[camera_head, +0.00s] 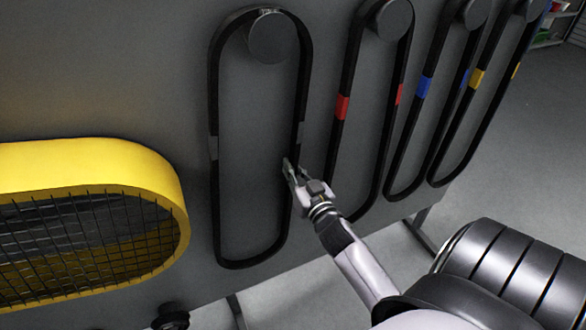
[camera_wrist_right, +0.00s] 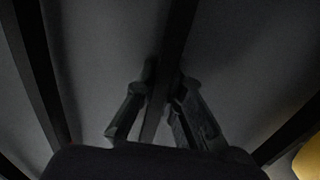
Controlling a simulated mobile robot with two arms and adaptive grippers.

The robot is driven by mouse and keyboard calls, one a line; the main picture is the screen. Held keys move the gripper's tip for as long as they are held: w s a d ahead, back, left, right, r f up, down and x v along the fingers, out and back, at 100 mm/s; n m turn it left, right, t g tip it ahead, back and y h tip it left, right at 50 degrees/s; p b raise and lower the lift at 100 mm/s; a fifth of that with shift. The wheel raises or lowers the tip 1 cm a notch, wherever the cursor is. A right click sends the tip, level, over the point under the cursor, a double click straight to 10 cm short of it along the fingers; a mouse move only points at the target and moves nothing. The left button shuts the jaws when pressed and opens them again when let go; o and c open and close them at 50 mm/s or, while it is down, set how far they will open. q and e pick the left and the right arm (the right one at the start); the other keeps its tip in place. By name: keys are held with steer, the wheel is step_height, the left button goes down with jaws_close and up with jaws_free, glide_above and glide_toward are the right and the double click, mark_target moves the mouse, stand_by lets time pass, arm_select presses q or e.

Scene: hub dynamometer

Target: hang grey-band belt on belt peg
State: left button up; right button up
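The grey-band belt (camera_head: 214,190) is a long black loop with grey bands on its two sides. It hangs upright at the leftmost round belt peg (camera_head: 268,38), its top bend passing around the peg and its lower end hanging free. My right gripper (camera_head: 289,170) is at the belt's right strand, a little below the grey band. In the right wrist view that strand (camera_wrist_right: 178,35) runs between the two fingertips (camera_wrist_right: 165,78), which close in on it from both sides. My left gripper is not in view.
Belts with red (camera_head: 342,107), blue (camera_head: 423,88) and yellow (camera_head: 476,79) bands hang on pegs to the right along the dark panel. A yellow guard with black mesh (camera_head: 178,190) stands out at the left. Open floor lies to the right.

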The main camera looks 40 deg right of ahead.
steer(key=o, duration=0.5)
steer(key=shift+d+f, duration=0.15)
steer(key=shift+f, duration=0.15)
steer(key=shift+o, duration=0.5)
steer(key=o, duration=0.5)
steer(key=shift+w, duration=0.2)
steer(key=shift+c, duration=0.2)
steer(key=shift+r, duration=0.1)
steer(key=shift+a, duration=0.3)
steer(key=shift+d+r+p, duration=0.15)
steer(key=shift+d+p, duration=0.15)
steer(key=shift+p, duration=0.05)
